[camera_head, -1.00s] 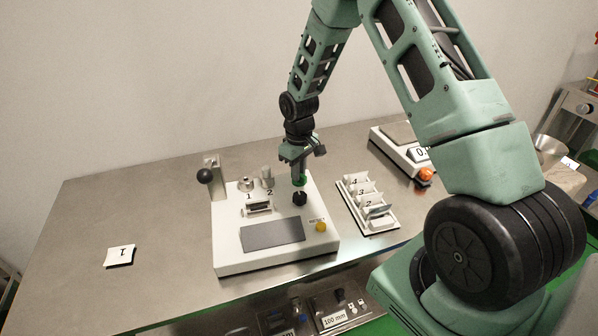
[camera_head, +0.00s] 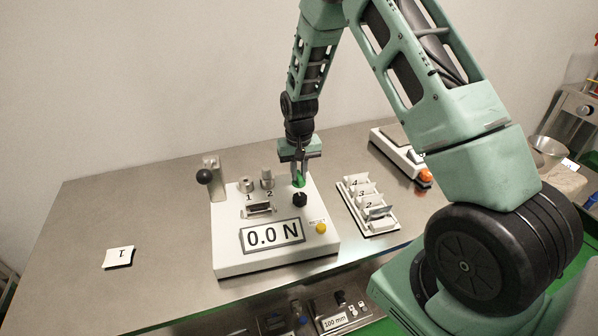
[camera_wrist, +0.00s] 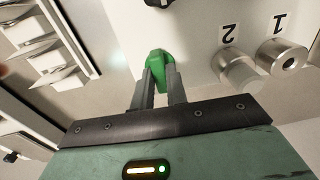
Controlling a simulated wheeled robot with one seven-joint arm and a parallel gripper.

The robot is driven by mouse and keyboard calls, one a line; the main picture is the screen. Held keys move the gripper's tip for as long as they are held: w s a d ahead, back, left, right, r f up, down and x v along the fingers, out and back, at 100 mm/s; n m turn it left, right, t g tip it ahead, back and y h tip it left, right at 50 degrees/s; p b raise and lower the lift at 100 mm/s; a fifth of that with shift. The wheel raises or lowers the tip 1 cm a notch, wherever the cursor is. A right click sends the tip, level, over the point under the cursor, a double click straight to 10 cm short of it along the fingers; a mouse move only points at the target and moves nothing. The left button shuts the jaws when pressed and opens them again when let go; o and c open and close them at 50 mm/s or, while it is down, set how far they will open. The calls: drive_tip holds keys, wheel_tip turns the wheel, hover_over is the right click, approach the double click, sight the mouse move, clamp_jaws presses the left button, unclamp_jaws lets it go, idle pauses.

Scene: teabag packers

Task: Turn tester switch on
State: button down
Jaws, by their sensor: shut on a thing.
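The white tester (camera_head: 275,258) stands on the steel table. Its screen (camera_head: 272,236) is lit and reads 0.0 N. The green switch (camera_head: 298,181) is at the tester's back right, behind a black knob (camera_head: 300,199). My gripper (camera_head: 300,174) is above the switch, pointing down, with its fingers at it. In the wrist view, the two fingers (camera_wrist: 158,88) are close together on either side of the green switch (camera_wrist: 159,62), shut on it. The lower part of the switch is partly hidden by the fingers.
A numbered rack (camera_head: 368,205) stands right, a scale (camera_head: 398,152) behind. A packet (camera_head: 118,256) lies left, with clear table around it.

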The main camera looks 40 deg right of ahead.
sight(299, 175)
drive_tip(key=shift+w+r, duration=0.1)
idle(0.3)
drive_tip(key=c, duration=1.4)
unclamp_jaws()
wheel_tip(299, 175, up, 17)
drive_tip(key=b, duration=0.1)
drive_tip(key=shift+r+b, duration=0.15)
drive_tip(key=shift+b, duration=0.15)
drive_tip(key=s+a+r+n+y, duration=0.1)
drive_tip(key=s+a+n, duration=0.2)
drive_tip(key=s+a, duration=0.5)
drive_tip(key=s+a+r+n, duration=0.1)
drive_tip(key=s+a+n, duration=0.25)
drive_tip(key=a, duration=0.85)
drive_tip(key=s+a+f+n, duration=0.1)
drive_tip(key=s+a+n, duration=0.1)
drive_tip(key=s, duration=0.7)
drive_tip(key=s+a+n, duration=0.3)
drive_tip(key=s+a, duration=0.1)
drive_tip(key=s, duration=0.6)
drive_tip(key=shift+s+f+n, duration=0.25)
drive_tip(key=shift+f+n, duration=0.1)
